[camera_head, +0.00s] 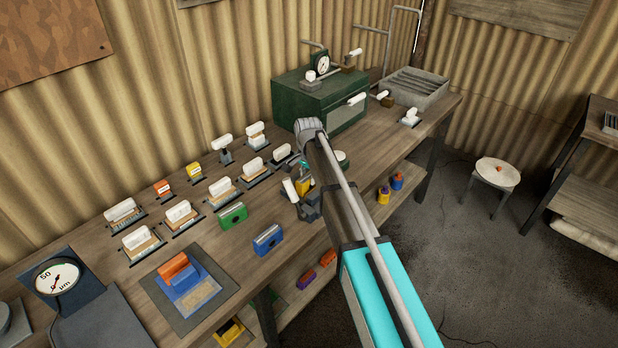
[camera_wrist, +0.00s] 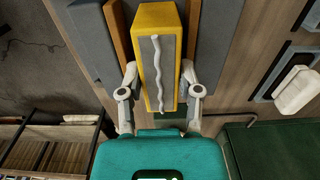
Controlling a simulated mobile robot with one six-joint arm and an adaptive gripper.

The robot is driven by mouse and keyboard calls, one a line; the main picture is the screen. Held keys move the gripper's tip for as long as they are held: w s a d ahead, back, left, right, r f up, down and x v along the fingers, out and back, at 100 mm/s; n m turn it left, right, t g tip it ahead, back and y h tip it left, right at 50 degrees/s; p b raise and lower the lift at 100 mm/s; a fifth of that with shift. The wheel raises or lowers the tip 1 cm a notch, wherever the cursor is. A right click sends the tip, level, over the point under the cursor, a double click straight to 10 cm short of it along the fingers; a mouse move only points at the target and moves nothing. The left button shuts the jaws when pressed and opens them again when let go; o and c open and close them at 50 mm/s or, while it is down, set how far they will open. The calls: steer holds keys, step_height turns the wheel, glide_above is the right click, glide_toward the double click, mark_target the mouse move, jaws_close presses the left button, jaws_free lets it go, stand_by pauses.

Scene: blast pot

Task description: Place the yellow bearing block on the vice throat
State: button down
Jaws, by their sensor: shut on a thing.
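The yellow bearing block (camera_head: 303,185) is at my gripper, over the dark grey vice (camera_head: 310,208) at the bench's front edge. In the wrist view the yellow bearing block (camera_wrist: 143,60) shows a grey face with a pale wavy line. My gripper (camera_wrist: 160,82) is shut on it, with one pale finger on each side. The vice's grey jaws (camera_wrist: 88,35) with orange-brown liners flank the block's far part. The block appears lined up with the gap between them. Whether it touches the throat is hidden.
Green block (camera_head: 233,217) and blue block (camera_head: 268,240) stand left of the vice. Several white-topped pieces sit in trays behind them. A dark green cabinet (camera_head: 318,100) with a dial gauge stands at the back. A stool (camera_head: 497,174) stands on the floor at right.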

mark_target(308, 176)
steer(key=shift+c, duration=1.4)
jaws_free()
steer(key=shift+r, duration=0.15)
step_height(308, 176, up, 12)
steer(key=p, duration=1.2)
steer(key=s+d+n, duration=0.7)
steer(key=s+d, duration=1.6)
steer(key=s, duration=0.2)
steer(key=shift+s+n, duration=0.3)
steer(key=shift+s, duration=0.1)
steer(key=shift+d, duration=0.1)
